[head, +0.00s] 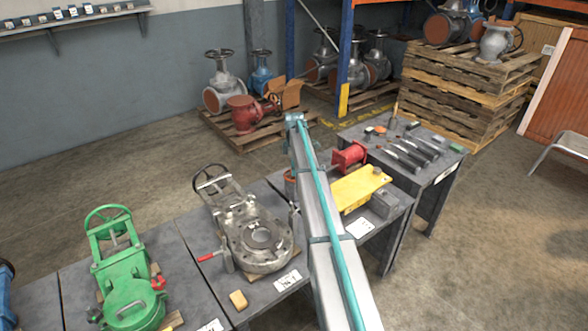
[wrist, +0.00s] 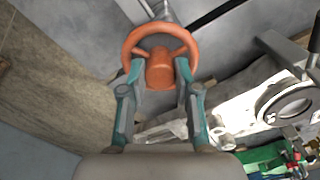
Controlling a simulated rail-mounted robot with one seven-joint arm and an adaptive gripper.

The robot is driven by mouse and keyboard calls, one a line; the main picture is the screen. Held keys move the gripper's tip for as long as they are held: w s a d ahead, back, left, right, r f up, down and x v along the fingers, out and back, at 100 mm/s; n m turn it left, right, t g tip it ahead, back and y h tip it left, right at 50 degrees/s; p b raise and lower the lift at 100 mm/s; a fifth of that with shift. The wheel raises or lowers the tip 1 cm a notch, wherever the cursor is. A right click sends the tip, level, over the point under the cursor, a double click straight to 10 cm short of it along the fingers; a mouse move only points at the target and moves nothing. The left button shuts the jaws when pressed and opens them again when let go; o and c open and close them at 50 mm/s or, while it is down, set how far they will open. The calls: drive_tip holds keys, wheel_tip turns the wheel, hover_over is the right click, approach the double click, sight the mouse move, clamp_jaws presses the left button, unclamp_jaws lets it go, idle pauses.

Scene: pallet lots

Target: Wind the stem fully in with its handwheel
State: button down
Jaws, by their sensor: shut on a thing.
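The orange handwheel (wrist: 131,42) is in the upper middle of the wrist view, a round rim with spokes and a thick hub. My gripper (wrist: 159,72) has its two teal-tipped fingers on either side of the hub, inside the near part of the rim, and is shut on it. A grey shaft (wrist: 165,10) shows beyond the wheel; I cannot tell how far the stem sticks out. In the head view my arm hides the gripper and most of the wheel; a small orange part (head: 290,186) shows at the arm's left edge.
A grey gate valve (head: 238,214) and a green valve (head: 122,262) with handwheels stand on the benches to the left. A red flanged piece (head: 349,158) and yellow block (head: 360,187) lie right of my arm. Hand tools (head: 408,154) lie on the far bench.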

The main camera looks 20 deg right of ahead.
drive_tip(key=n, duration=1.2)
drive_tip(key=shift+w, duration=0.1)
idle(0.4)
drive_tip(key=c, duration=0.8)
unclamp_jaws()
wheel_tip(320, 180, up, 12)
drive_tip(key=shift+r, duration=0.1)
